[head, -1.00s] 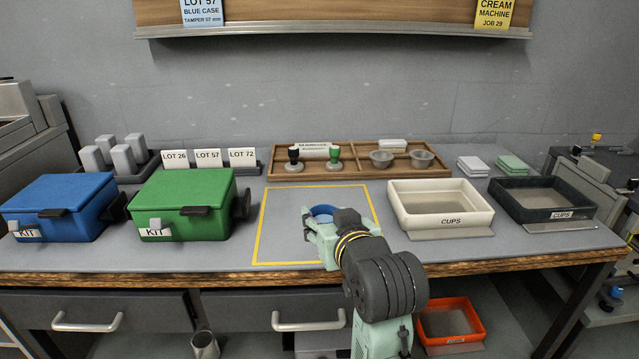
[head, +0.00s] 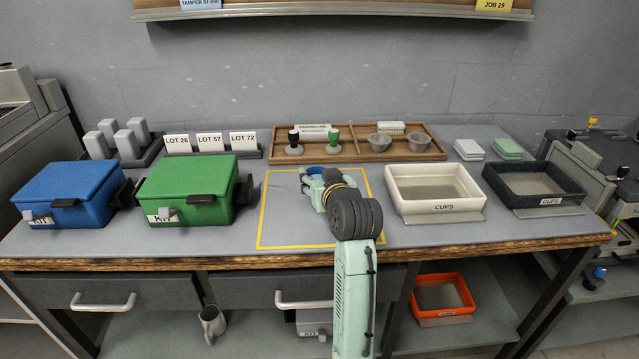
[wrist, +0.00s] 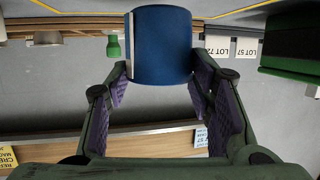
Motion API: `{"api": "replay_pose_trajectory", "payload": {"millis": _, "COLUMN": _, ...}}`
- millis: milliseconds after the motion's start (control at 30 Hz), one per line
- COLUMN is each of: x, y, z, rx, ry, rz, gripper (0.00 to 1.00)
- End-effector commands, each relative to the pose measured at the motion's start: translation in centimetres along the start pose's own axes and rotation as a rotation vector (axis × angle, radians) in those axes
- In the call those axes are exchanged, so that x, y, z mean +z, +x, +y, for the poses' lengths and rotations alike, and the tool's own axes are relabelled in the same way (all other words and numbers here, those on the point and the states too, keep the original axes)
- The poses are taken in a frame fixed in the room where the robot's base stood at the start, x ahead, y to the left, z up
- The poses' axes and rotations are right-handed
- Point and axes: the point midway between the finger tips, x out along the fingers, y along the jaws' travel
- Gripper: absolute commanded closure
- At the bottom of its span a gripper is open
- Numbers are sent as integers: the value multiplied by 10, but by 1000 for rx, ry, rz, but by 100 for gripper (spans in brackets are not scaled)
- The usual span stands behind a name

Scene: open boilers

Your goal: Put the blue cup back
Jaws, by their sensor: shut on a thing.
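The blue cup (head: 314,171) is at the far part of the yellow-outlined square (head: 285,205) on the bench, partly hidden by my gripper (head: 318,180). In the wrist view the cup (wrist: 165,45) shows as a plain dark blue cylinder with a pale strip down one side. My gripper (wrist: 158,78) is shut on it, with a purple-padded finger on each side. I cannot tell whether the cup touches the bench. A cream tray (head: 400,205) and a dark tray (head: 505,198), both labelled CUPS, stand to the right; both look empty.
A green case (head: 190,180) and a blue case (head: 70,185), labelled KIT, stand closed at the left. Behind the square is a wooden rack (head: 350,150) with tampers and grey bowls. Lot cards (head: 210,142) stand behind the cases. An orange tray (head: 440,297) is under the bench.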

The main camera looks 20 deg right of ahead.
Motion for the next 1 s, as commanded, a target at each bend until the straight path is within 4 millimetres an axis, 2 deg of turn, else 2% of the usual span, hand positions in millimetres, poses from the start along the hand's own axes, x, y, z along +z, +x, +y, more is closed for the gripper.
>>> {"api": "replay_pose_trajectory", "payload": {"millis": 133, "x": 20, "y": 5, "z": 0, "rx": 0, "ry": 3, "rz": -4, "gripper": 84}}
{"api": "replay_pose_trajectory", "payload": {"millis": 533, "x": 27, "y": 8, "z": 0, "rx": 0, "ry": 0, "rz": 0, "gripper": 84}}
{"api": "replay_pose_trajectory", "payload": {"millis": 567, "x": 27, "y": 8, "z": 0, "rx": 0, "ry": 0, "rz": 0, "gripper": 51}}
{"api": "replay_pose_trajectory", "payload": {"millis": 867, "x": 26, "y": 7, "z": 0, "rx": 0, "ry": 0, "rz": 0, "gripper": 32}}
{"api": "replay_pose_trajectory", "payload": {"millis": 1000, "x": 26, "y": 7, "z": 0, "rx": 0, "ry": 0, "rz": 0, "gripper": 32}}
